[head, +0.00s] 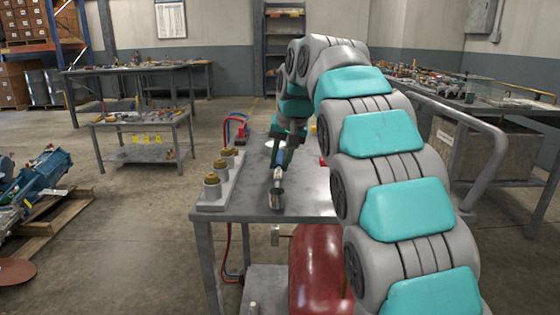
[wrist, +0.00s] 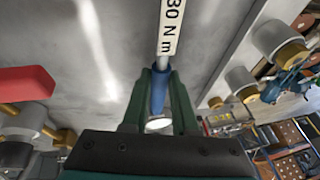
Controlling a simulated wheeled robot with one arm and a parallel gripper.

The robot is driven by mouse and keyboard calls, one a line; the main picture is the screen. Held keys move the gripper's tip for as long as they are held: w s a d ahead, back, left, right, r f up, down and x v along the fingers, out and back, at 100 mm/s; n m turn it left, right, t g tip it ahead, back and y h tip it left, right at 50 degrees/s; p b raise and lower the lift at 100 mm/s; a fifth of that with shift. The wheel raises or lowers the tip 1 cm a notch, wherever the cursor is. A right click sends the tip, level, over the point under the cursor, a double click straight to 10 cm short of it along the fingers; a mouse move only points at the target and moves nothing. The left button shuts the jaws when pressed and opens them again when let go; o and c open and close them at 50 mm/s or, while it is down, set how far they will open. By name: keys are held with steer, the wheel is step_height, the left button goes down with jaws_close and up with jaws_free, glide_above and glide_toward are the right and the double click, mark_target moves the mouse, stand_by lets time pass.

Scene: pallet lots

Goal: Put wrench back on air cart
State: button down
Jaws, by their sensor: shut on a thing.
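My gripper (head: 281,150) is shut on the blue handle of the wrench (head: 277,180), which also shows in the wrist view (wrist: 159,92). The wrench is a metal rod with a white "30 N m" label on its shaft; its metal head points toward the cart's near edge in the head view. It is over the grey top of the air cart (head: 305,205). I cannot tell whether its head touches the top. The cart has a red tank (head: 318,265) below. My arm hides the cart's right part.
Several brass-topped grey fittings (head: 212,185) stand in a row along the cart's left edge. Red and blue hoses (head: 228,130) hang at its back left. A blue machine on a pallet (head: 45,220) is at the left. Workbenches (head: 140,70) stand behind; the floor between is mostly clear.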

steer(key=shift+f, duration=0.5)
steer(key=c, duration=0.6)
jaws_free()
